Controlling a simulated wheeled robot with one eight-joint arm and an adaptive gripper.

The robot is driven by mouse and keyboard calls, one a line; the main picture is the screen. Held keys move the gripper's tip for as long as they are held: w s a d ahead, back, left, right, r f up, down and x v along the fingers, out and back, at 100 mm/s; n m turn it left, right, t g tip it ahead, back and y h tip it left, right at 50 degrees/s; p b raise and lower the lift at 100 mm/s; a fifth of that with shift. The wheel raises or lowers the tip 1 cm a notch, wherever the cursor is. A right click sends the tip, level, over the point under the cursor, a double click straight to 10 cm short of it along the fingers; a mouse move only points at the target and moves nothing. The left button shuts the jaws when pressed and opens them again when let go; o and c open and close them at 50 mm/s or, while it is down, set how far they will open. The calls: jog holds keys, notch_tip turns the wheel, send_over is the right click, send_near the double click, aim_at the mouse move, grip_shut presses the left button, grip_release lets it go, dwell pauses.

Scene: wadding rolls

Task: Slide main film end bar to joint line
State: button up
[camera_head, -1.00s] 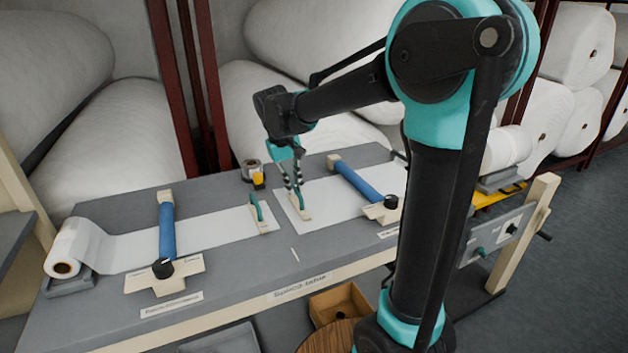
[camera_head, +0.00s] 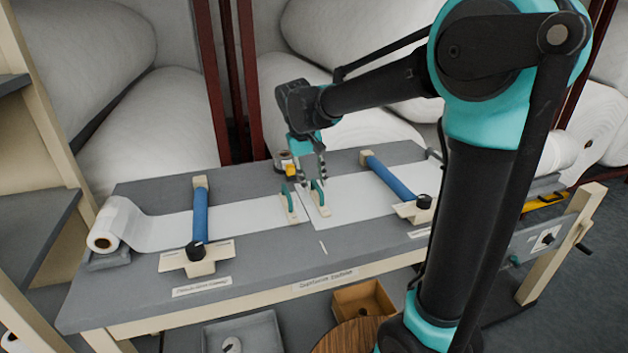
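Two white film strips lie along the grey bench and meet near its middle. The right-hand film (camera_head: 352,196) ends in a pale end bar (camera_head: 323,209) with a teal handle; I take this as the main film's bar. The left film (camera_head: 255,218) ends in a similar teal-handled bar (camera_head: 292,212) just to the left, with a narrow gap between the bars. My gripper (camera_head: 312,182) points down over the right bar's handle. Its dark fingers look spread apart, with no clear grip on the handle. The fingertips partly overlap the handles, and exact contact cannot be told.
A blue roller clamp (camera_head: 200,217) crosses the left film; another (camera_head: 388,178) crosses the right film. A small tape dispenser (camera_head: 287,165) stands behind the bars. A film roll (camera_head: 104,240) sits at the left end.

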notch_tip(320, 180, up, 12)
jog(key=a, duration=0.2)
jog(key=shift+s, duration=0.35)
jog(key=shift+a+f, duration=0.1)
jog(key=shift+f, duration=0.05)
